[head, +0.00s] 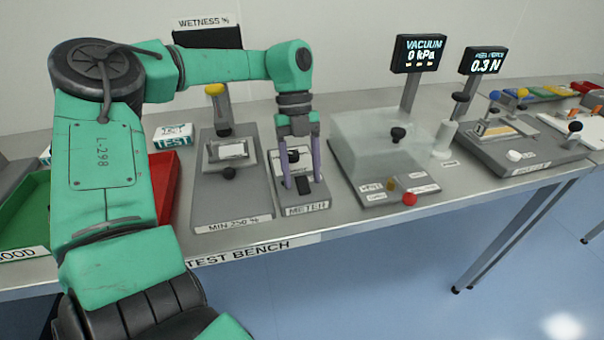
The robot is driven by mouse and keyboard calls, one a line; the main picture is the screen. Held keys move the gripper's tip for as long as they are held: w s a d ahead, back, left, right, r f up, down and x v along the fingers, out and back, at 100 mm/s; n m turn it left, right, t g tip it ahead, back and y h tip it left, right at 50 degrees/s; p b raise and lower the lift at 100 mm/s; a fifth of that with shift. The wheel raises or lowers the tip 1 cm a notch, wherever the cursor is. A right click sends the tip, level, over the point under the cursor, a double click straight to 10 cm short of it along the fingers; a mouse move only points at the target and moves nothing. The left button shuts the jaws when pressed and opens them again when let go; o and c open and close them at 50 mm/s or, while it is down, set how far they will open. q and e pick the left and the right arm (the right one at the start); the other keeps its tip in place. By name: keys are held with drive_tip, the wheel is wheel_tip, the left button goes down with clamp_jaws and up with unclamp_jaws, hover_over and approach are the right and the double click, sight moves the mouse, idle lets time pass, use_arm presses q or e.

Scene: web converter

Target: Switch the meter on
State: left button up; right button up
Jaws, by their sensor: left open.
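The meter (284,202) is a small grey box labelled METER on the test bench. A black rocker-like switch (304,187) sits on its top near the front. My left gripper (302,182) points down over the meter, with its two purple-grey fingers open and apart on either side of the switch. I cannot tell whether the fingertips touch the meter. The gripper and wrist hide part of the meter's back. A dark display labelled WETNESS % (208,38) stands behind my arm, and no reading shows on its visible part. My right gripper is not in view.
Left of the meter is a grey tester (232,211) labelled MIN 250 %. Right is a clear vacuum box (375,145) with a red knob (410,199). A peel tester (520,158) stands farther right. Red (166,190) and green (25,222) trays lie left.

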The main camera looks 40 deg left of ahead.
use_arm(q)
drive_tip(key=shift+d+f, duration=0.1)
drive_tip(key=shift+f, duration=0.2)
clamp_jaws()
drive_tip(key=shift+r+g+h+p, duration=0.1)
drive_tip(key=shift+g+h+p, duration=0.2)
drive_tip(key=shift+p, duration=0.2)
drive_tip(key=shift+w+a+g+h, duration=0.1)
drive_tip(key=shift+a+g+h, duration=0.2)
drive_tip(key=shift+h, duration=0.1)
drive_tip(key=shift+w+a+f+g+h+b, duration=0.1)
drive_tip(key=shift+f+g+h+b, duration=0.2)
drive_tip(key=shift+h, duration=0.2)
drive_tip(key=shift+w+f+g+h+b, duration=0.1)
drive_tip(key=shift+f+g+h+b, duration=0.15)
drive_tip(key=shift+h, duration=0.25)
drive_tip(key=shift+a+r+g+h, duration=0.1)
drive_tip(key=shift+r+g+h, duration=0.05)
drive_tip(key=shift+g+h, duration=0.25)
drive_tip(key=shift+r, duration=0.15)
